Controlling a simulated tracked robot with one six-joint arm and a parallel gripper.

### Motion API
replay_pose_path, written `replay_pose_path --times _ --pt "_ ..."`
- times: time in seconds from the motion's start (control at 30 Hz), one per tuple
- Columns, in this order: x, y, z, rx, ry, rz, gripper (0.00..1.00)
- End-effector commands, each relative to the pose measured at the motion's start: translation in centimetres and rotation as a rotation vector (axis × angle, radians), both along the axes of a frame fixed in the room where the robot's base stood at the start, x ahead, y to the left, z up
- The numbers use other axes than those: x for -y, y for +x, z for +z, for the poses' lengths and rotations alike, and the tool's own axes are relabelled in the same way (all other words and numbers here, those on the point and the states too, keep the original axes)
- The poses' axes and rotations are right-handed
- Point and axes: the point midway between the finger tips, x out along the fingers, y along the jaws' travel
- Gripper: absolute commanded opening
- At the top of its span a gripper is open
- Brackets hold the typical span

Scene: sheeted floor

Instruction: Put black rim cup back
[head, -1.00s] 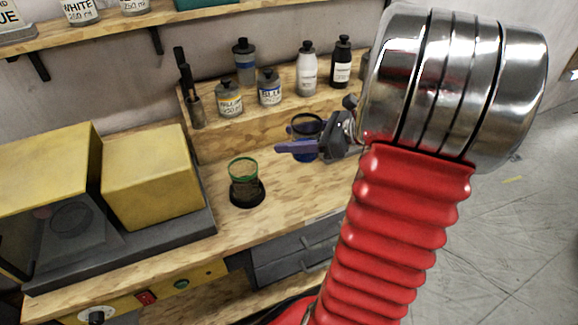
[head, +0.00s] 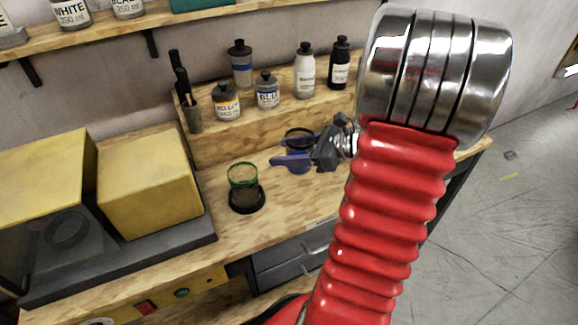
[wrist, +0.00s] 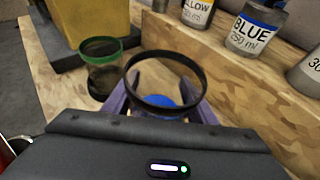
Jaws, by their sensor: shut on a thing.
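The black rim cup (head: 299,134) is a clear cup with a dark ring at its top and blue low inside or behind it. It also shows in the wrist view, with its rim (wrist: 203,83) in the middle. My gripper (head: 287,160) is shut on it, with purple fingers along its sides. The cup is over the wooden bench, right of the green rim cup; I cannot tell whether its bottom touches the bench. The gripper's dark body hides the lower part in the wrist view.
A green rim cup (head: 243,178) stands in a black round holder (head: 247,207) to the left. Yellow and blue paint bottles (head: 267,92) stand on the raised step behind. A yellow box (head: 150,180) is at left. The bench between is clear.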

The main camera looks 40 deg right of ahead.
Motion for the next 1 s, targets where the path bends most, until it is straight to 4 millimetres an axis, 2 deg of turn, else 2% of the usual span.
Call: replay_pose_path --times 0.13,0.5,0.8,1.0 --pt "0.0 0.0 -1.3 0.001 0.001 0.001 0.22" --pt "0.0 0.0 -1.7 0.001 0.000 0.000 0.22" --pt "0.0 0.0 -4.8 0.000 0.002 0.000 0.22" --pt "0.0 0.0 -5.2 0.000 -0.001 0.000 0.22"
